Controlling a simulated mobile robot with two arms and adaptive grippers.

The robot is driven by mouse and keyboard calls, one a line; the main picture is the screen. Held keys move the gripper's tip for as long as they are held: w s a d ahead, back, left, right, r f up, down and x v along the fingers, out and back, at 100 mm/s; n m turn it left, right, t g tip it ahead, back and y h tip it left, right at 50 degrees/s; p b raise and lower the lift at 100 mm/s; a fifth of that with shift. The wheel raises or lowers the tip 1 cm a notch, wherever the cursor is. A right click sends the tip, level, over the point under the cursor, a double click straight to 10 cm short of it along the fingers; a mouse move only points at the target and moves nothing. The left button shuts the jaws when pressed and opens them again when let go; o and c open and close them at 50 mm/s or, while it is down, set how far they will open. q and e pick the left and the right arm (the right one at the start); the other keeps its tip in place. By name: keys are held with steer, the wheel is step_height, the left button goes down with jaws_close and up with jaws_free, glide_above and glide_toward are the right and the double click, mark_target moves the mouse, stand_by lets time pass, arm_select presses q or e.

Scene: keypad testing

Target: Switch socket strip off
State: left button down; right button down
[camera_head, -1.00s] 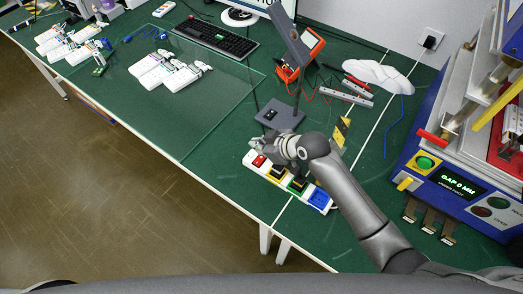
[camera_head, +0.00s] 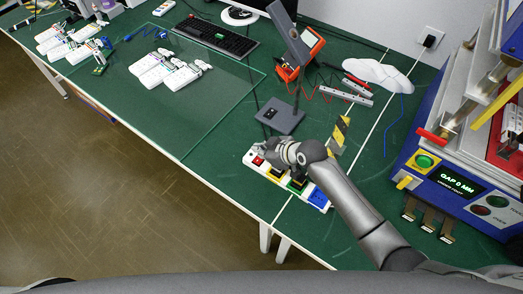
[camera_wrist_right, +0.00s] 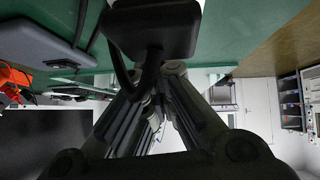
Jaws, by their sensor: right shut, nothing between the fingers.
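The white socket strip (camera_head: 250,154) lies near the front edge of the green table. A red switch (camera_head: 258,161) is at its left end. Yellow, green and blue sockets follow to the right, with black plugs in some. My right gripper (camera_head: 268,143) is shut and empty, above and just behind the strip's left part, close to the red switch. The hand hides part of the strip. I cannot tell whether it touches the strip. In the right wrist view the shut fingers (camera_wrist_right: 150,95) show below a black plug (camera_wrist_right: 152,27) with a cable. My left gripper is not in view.
A grey stand (camera_head: 281,115) stands behind the gripper. An orange multimeter (camera_head: 313,45) with red leads is farther back. A blue machine with a display (camera_head: 456,183) stands at the right. A glass sheet (camera_head: 200,95) covers free table at the left.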

mark_target(259, 163)
steer(key=shift+s+f, duration=0.1)
steer(key=shift+s+a+p, duration=0.45)
steer(key=shift+s+p, duration=0.2)
steer(key=shift+w+r+p, duration=0.1)
steer(key=shift+r+p, duration=0.3)
steer(key=shift+r, duration=0.15)
step_height(259, 163, up, 3)
steer(key=p, duration=0.3)
steer(key=shift+a+r, duration=0.15)
steer(key=shift+s+d+r, duration=0.15)
steer(key=shift+s+d, duration=0.05)
steer(key=shift+s, duration=0.2)
steer(key=b+v, duration=0.1)
steer(key=v, duration=0.8)
